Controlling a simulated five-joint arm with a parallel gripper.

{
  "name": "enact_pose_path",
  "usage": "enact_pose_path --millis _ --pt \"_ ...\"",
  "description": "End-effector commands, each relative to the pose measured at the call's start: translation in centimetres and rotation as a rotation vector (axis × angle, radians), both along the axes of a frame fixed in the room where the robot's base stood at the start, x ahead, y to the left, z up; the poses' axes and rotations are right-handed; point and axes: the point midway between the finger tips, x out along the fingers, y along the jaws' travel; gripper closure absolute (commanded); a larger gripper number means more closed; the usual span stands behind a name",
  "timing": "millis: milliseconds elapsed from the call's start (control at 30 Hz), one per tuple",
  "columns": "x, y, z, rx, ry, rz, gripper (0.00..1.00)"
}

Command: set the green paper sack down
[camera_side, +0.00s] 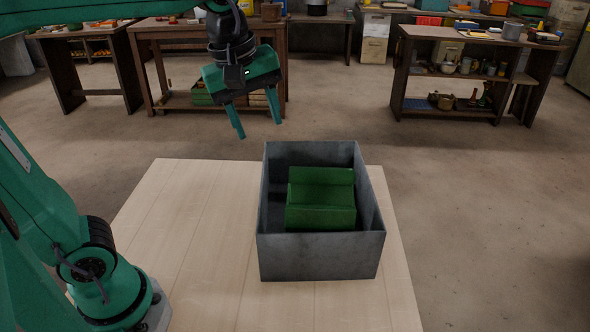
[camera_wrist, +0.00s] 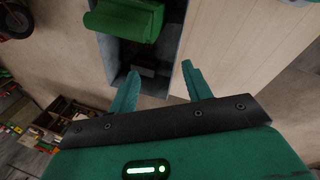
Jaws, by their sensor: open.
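The green paper sack (camera_side: 321,200) rests inside a grey open-topped box (camera_side: 318,258) on the wooden table. The sack also shows at the top of the wrist view (camera_wrist: 127,20), inside the box (camera_wrist: 172,40). My gripper (camera_side: 257,130) is open and empty. It hangs in the air above and to the left of the box in the side view, apart from the sack. Its two fingers are spread in the wrist view (camera_wrist: 160,85), with nothing between them. The sack's underside is hidden.
The light wooden tabletop (camera_side: 185,215) is bare to the left of the box. The box walls stand up around the sack. Workbenches (camera_side: 460,80) with pots and tools stand in the background, away from the table.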

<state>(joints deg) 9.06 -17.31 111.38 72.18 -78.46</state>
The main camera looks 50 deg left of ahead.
Motion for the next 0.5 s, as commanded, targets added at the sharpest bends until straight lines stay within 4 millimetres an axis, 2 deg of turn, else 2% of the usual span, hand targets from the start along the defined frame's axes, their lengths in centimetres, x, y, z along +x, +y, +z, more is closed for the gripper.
enact_pose_path --millis 500 --pt "-5.6 3.4 -4.5 0.240 -0.172 -0.689 0.51"
